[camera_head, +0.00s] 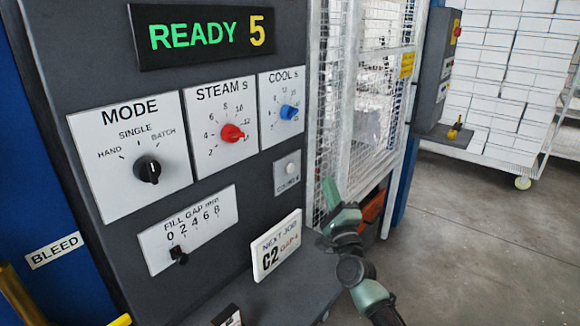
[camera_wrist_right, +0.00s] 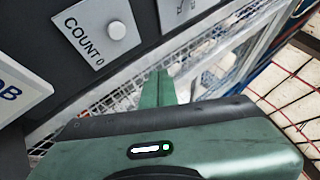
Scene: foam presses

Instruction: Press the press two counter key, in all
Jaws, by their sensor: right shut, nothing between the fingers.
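The counter key is a round pale button (camera_head: 289,168) on a small grey plate at the right side of the dark press panel. In the right wrist view the key (camera_wrist_right: 117,29) sits at the top, with "COUNT 0" printed on its plate. My right gripper (camera_head: 331,190) is shut and empty, to the right of the key and slightly lower in the head view. Its closed fingers (camera_wrist_right: 158,82) point up below and right of the key in the wrist view, apart from it. The display (camera_head: 205,34) reads "READY 5". My left gripper is not in view.
The panel also carries a mode dial (camera_head: 149,170), a red steam dial (camera_head: 232,132), a blue cool dial (camera_head: 289,112) and a fill gap slider (camera_head: 179,255). A "NEXT JOB C2 GAP 4" card (camera_head: 277,246) stands below the key. A white mesh guard (camera_head: 335,90) is right of the panel.

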